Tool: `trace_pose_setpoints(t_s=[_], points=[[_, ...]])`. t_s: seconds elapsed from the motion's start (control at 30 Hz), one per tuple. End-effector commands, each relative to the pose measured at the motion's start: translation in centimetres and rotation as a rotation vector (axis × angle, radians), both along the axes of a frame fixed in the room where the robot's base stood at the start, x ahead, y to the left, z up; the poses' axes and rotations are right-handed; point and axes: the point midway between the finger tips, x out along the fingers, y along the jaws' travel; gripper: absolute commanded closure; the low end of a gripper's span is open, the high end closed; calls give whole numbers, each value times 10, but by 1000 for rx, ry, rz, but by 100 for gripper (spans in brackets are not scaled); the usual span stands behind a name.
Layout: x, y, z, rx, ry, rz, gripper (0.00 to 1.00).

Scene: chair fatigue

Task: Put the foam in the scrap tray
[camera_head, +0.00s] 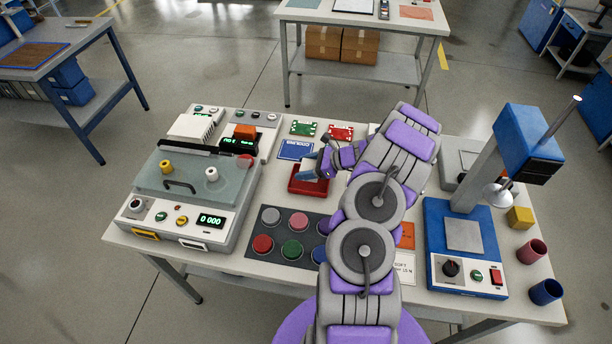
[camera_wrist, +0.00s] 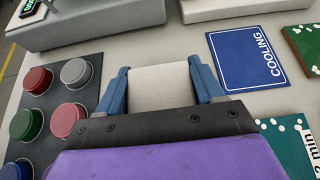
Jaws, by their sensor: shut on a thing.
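My gripper (camera_head: 312,165) is low over the table, left of the arm's bulk in the head view. In the wrist view its two blue fingers (camera_wrist: 161,86) are closed on the sides of a pale off-white block, the foam (camera_wrist: 160,90).
A dark mat with several round coloured pads (camera_head: 290,249) lies in front. A blue COOLING card (camera_head: 296,150) is behind, also in the wrist view (camera_wrist: 246,60). A glass-lidded machine (camera_head: 192,190) stands left, a blue press (camera_head: 465,250) right, beside a yellow block (camera_head: 520,217) and cups.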

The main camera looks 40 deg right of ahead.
Motion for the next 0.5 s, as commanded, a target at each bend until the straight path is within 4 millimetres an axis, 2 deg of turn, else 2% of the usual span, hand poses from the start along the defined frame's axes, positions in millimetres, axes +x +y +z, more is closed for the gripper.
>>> trace_pose_setpoints(t_s=[0.27,0.5], points=[[0,0,-34,-1,1,0,72],[0,0,-35,-2,-2,-1,72]])
